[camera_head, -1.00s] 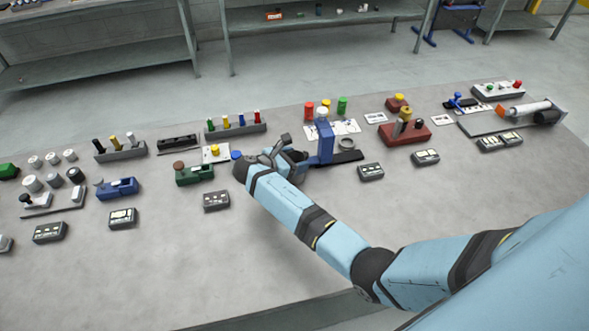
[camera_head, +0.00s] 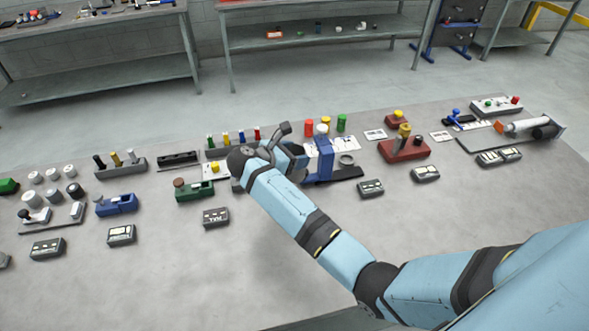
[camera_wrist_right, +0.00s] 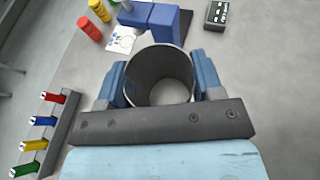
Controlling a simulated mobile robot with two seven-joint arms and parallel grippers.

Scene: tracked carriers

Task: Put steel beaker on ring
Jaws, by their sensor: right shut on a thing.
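The steel beaker (camera_wrist_right: 158,62) is an open, hollow grey cylinder. In the right wrist view it sits between the two blue fingers of my right gripper (camera_wrist_right: 160,80), which is shut on it. I look down into its open mouth. In the head view my right gripper (camera_head: 284,152) is just left of the blue stand, and the beaker is mostly hidden behind the hand. The ring (camera_head: 347,160) is a small grey loop on the dark base right of the blue stand (camera_head: 323,160). The beaker is apart from the ring. My left gripper is not in view.
Red, yellow and green cylinders (camera_head: 342,123) stand behind the blue stand. A black labelled box (camera_head: 370,188) lies in front. A rack of coloured pegs (camera_wrist_right: 48,125) is left of the hand.

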